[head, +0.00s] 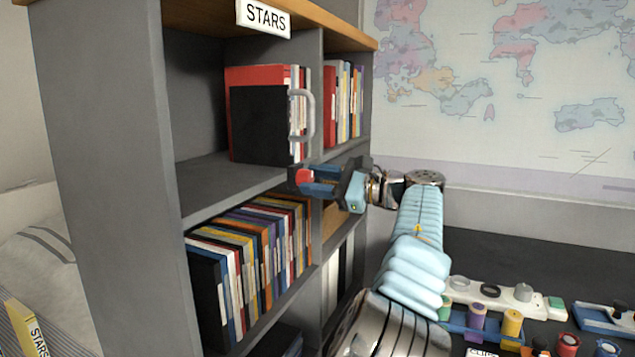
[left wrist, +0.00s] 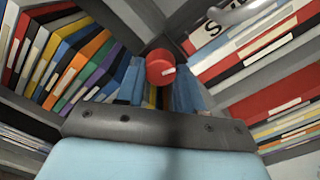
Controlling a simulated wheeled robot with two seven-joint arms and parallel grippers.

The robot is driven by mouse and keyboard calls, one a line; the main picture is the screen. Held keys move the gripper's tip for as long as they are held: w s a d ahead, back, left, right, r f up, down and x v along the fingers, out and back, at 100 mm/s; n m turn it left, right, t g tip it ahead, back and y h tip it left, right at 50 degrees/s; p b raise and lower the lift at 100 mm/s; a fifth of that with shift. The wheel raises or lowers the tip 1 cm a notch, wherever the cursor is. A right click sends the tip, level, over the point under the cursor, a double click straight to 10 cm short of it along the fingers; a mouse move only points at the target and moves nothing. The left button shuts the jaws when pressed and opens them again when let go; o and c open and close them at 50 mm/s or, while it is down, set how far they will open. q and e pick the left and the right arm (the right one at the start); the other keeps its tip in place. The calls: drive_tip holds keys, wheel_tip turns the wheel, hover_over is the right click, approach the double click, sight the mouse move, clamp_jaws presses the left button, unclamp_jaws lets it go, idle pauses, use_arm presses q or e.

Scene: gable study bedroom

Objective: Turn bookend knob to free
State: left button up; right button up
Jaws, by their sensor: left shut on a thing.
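The bookend is a black plate (head: 260,125) with a grey handle (head: 309,115), standing at the left of the upper shelf's books. The handle also shows in the left wrist view (left wrist: 240,12). A red round knob (head: 303,177) with a white mark sits at the shelf's front edge, below the handle. In the left wrist view the red knob (left wrist: 158,66) lies between the blue fingertips. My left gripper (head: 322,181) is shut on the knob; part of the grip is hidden. My right gripper is not in view.
A STARS sign (head: 263,18) hangs above the shelf. The upper shelf (head: 215,185) is bare left of the bookend. Books (head: 250,255) fill the lower shelf. A dark desk (head: 520,262) at right carries trays of small coloured items. A yellow STARS book (head: 25,325) stands at lower left.

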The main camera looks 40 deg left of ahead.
use_arm(q)
drive_tip(key=shift+n+b, duration=0.3)
drive_tip(key=shift+n, duration=1.3)
drive_tip(key=o, duration=1)
drive_tip(key=shift+o, duration=0.2)
drive_tip(key=p+v, duration=0.1)
drive_tip(key=v, duration=1.3)
